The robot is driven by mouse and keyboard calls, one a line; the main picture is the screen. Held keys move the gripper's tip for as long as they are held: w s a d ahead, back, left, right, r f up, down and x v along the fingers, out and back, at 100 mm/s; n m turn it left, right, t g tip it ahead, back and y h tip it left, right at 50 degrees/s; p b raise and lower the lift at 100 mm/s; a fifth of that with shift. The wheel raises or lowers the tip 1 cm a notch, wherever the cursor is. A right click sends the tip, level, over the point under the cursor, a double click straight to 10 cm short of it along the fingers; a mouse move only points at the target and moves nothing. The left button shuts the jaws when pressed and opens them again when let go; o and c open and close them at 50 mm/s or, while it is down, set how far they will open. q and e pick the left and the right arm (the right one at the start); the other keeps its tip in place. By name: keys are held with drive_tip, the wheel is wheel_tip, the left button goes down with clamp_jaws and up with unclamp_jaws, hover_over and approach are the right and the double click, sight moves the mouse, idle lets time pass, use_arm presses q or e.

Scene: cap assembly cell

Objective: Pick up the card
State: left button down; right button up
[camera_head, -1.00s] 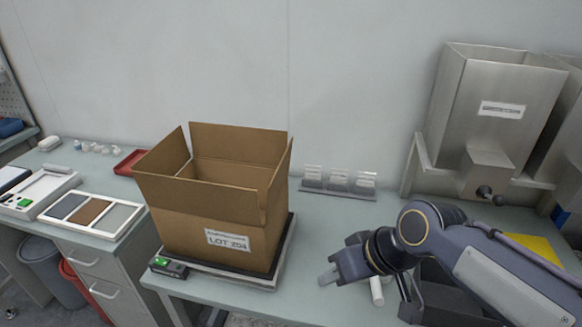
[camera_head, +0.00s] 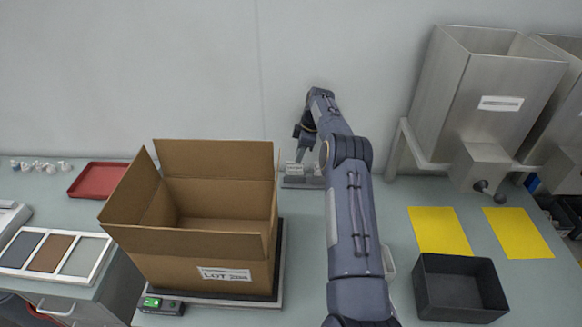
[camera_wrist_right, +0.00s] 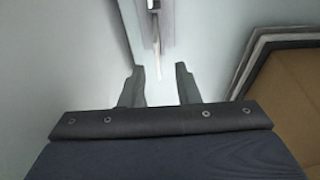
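A grey card holder (camera_head: 291,181) with pale cards (camera_head: 298,168) stands against the back wall, right of the cardboard box. My right arm reaches back over the table, and my right gripper (camera_head: 303,148) is at the holder, pointing down and partly hiding it. In the right wrist view my right gripper (camera_wrist_right: 158,88) is open, with its two fingers apart. A thin pale card edge (camera_wrist_right: 157,52) appears in line with the gap between the fingertips. I cannot tell whether the fingers touch it. My left gripper is not in view.
An open cardboard box (camera_head: 190,255) labelled LOT stands on a scale left of my arm. Yellow sheets (camera_head: 438,231) and a black bin (camera_head: 459,288) lie to the right. A steel hopper (camera_head: 487,105) stands at the back right. A red tray (camera_head: 98,180) is at left.

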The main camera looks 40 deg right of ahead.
sight(295, 172)
drive_tip(key=b+x, duration=0.3)
drive_tip(key=x, duration=0.5)
drive_tip(key=shift+w+d+b, duration=0.1)
drive_tip(key=shift+d+b, duration=0.05)
drive_tip(key=shift+b, duration=0.25)
drive_tip(key=shift+r, duration=0.1)
drive_tip(key=shift+c, duration=0.4)
clamp_jaws()
